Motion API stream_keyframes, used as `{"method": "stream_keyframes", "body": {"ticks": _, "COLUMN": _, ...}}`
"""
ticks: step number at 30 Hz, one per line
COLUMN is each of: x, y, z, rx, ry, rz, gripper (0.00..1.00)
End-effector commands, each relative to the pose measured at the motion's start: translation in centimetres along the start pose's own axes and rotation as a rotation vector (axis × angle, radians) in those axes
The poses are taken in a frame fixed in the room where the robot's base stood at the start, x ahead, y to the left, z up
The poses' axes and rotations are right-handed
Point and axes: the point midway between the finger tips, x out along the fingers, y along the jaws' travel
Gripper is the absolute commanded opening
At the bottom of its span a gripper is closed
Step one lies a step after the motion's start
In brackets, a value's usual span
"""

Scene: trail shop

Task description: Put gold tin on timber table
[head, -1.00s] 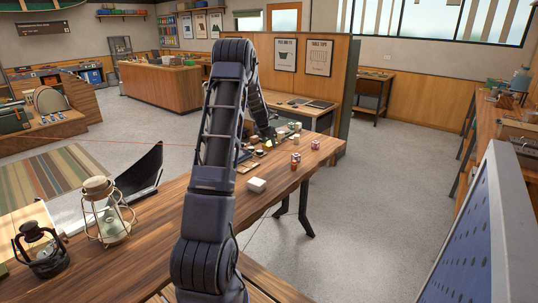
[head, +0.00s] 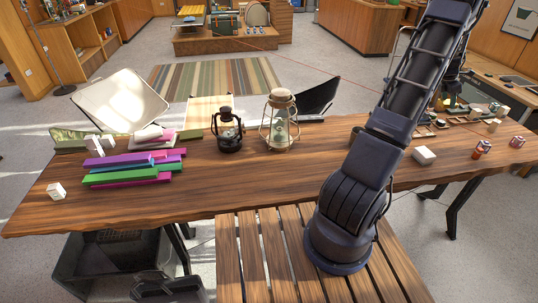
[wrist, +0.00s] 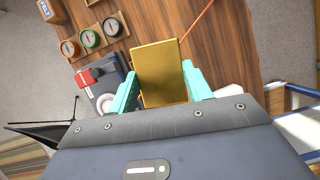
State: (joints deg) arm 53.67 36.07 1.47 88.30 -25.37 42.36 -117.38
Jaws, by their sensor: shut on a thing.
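The gold tin (wrist: 163,76) is a flat gold block in the wrist view, between the two teal fingers of my gripper (wrist: 158,82), which is shut on it. The timber table (head: 290,180) is a long brown table with a wavy edge, stretching across the head view. Its wood also shows behind the tin in the wrist view (wrist: 222,50). The tin appears to be held above the table; the height of the gap is unclear. In the head view my arm reaches over the table's right part, and the tin cannot be made out there.
A dark lantern (head: 229,131) and a cream lantern (head: 279,122) stand mid-table. Stacked coloured bars (head: 130,168) lie at left. A white box (head: 424,155) and red cans (head: 481,149) are at right. A slatted bench (head: 262,255) stands in front. The front middle tabletop is clear.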

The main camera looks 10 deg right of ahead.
Motion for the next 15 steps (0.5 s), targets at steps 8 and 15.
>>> {"method": "stream_keyframes", "body": {"ticks": 8, "x": -1.2, "y": 9.2, "z": -6.6, "rx": 0.114, "ry": 0.000, "rz": -0.047, "gripper": 0.26}}
{"method": "stream_keyframes", "body": {"ticks": 15, "x": -2.8, "y": 16.6, "z": -13.8, "rx": 0.232, "ry": -0.001, "rz": -0.096, "gripper": 0.26}}
